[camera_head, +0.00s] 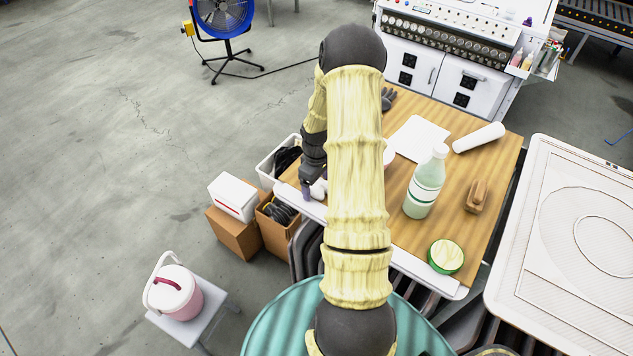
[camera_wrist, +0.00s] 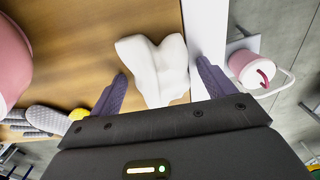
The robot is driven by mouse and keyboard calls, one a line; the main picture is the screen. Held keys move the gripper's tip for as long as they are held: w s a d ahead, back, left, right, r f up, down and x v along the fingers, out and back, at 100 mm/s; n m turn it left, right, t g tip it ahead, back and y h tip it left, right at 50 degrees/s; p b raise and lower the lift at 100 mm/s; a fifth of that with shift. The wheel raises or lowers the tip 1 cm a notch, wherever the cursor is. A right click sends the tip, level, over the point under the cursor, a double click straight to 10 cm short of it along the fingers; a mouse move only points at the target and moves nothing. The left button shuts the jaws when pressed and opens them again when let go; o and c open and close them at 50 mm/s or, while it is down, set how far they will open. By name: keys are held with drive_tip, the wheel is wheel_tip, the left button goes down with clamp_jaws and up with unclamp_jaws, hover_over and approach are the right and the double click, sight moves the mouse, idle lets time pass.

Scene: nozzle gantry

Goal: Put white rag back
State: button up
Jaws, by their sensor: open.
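The white rag (camera_wrist: 155,65) is a crumpled white lump lying on the wooden table top, close to the table's white edge strip (camera_wrist: 206,30). In the head view a little of the rag (camera_head: 319,187) shows at the table's left edge, beside my arm. My gripper (camera_wrist: 160,86) is open, with one dark finger on each side of the rag's near end. I cannot tell whether the fingers touch it. In the head view my gripper (camera_head: 307,190) is small and partly hidden by my arm.
A pink rounded object (camera_wrist: 10,60) and a grey glove (camera_wrist: 42,120) lie left of the rag in the wrist view. The table also holds a bottle (camera_head: 425,185), a brush (camera_head: 477,197), a green tin (camera_head: 446,256) and a white roll (camera_head: 479,137). A white bin (camera_head: 268,171) stands left.

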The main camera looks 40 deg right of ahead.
sight(317, 183)
wheel_tip(317, 183, up, 12)
drive_tip(key=b, duration=0.1)
drive_tip(key=shift+r+b, duration=0.2)
drive_tip(key=shift+b, duration=0.2)
idle(0.6)
drive_tip(key=s+a+r+m+t, duration=0.1)
drive_tip(key=s+a+r+m, duration=0.1)
drive_tip(key=s+a, duration=0.4)
drive_tip(key=s+a+r+m+t, duration=0.1)
drive_tip(key=s+a+r, duration=0.3)
drive_tip(key=a, duration=1.2)
drive_tip(key=shift+s+a+r+m+t, duration=0.2)
drive_tip(key=shift+s+a+m+t, duration=0.15)
drive_tip(key=shift+s, duration=0.6)
drive_tip(key=shift+a, duration=0.1)
